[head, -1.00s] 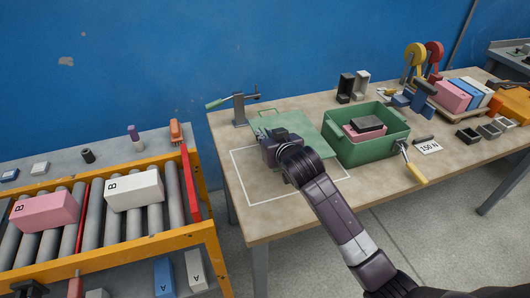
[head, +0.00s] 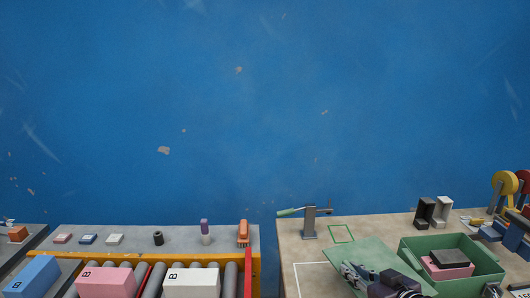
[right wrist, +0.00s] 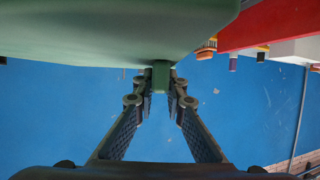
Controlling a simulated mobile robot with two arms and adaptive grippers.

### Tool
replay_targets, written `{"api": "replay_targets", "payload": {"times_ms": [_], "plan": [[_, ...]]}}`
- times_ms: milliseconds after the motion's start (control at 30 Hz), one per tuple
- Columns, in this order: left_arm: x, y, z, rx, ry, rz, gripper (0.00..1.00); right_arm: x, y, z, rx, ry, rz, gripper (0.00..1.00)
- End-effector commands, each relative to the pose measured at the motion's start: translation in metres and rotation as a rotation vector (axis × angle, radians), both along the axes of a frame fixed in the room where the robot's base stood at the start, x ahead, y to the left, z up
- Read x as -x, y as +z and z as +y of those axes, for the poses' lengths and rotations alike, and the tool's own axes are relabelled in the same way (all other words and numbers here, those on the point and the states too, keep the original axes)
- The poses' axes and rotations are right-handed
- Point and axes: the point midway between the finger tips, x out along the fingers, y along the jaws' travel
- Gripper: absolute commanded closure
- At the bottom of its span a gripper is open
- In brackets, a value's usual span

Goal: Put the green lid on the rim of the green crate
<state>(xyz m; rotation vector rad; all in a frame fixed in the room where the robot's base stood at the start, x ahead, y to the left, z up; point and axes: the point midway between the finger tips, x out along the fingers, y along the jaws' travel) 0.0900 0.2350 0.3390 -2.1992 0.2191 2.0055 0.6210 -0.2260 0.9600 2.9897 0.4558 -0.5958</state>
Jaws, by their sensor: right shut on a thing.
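The green lid (head: 365,257) is a flat panel at the left of the green crate (head: 485,279) in the head view. My right gripper (head: 352,274) is at the lid, its jaws shut on a small green knob (right wrist: 161,76); the lid's face (right wrist: 90,28) fills the top of the right wrist view. The crate is open-topped and holds a pink block (head: 452,272) with a dark block (head: 451,258) on it. The lid's near part is hidden by my right arm, and I cannot tell its height over the table. My left gripper is not in view.
A green square outline (head: 341,241) and part of a white outline (head: 296,275) mark the workbench (head: 291,250). A clamp-like stand (head: 309,222) is behind the lid. Black and white brackets (head: 425,212) stand behind the crate. A roller conveyor (head: 230,280) with blocks is at left.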

Motion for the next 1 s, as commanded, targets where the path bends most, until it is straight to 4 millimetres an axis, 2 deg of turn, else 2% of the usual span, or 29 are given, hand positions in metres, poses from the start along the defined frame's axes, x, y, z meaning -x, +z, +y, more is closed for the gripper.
{"api": "replay_targets", "payload": {"times_ms": [100, 233, 367, 600, 800, 1000], "plan": [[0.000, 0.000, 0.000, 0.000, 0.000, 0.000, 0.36, 0.031, -0.011, -0.006, 0.005, 0.093, 0.003, 1.00], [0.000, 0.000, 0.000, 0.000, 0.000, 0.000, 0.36, 0.064, -0.014, -0.007, 0.005, 0.197, 0.003, 1.00], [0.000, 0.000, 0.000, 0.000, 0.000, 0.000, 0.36, 0.099, -0.010, -0.004, 0.007, 0.309, 0.002, 1.00], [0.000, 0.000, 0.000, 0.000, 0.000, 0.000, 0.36, 0.164, 0.013, 0.016, 0.007, 0.523, 0.002, 1.00], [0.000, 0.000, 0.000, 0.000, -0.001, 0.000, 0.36, 0.195, 0.031, 0.032, 0.004, 0.628, 0.000, 1.00], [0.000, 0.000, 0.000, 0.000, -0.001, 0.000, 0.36, 0.201, 0.038, 0.035, -0.004, 0.647, -0.010, 1.00]]}}
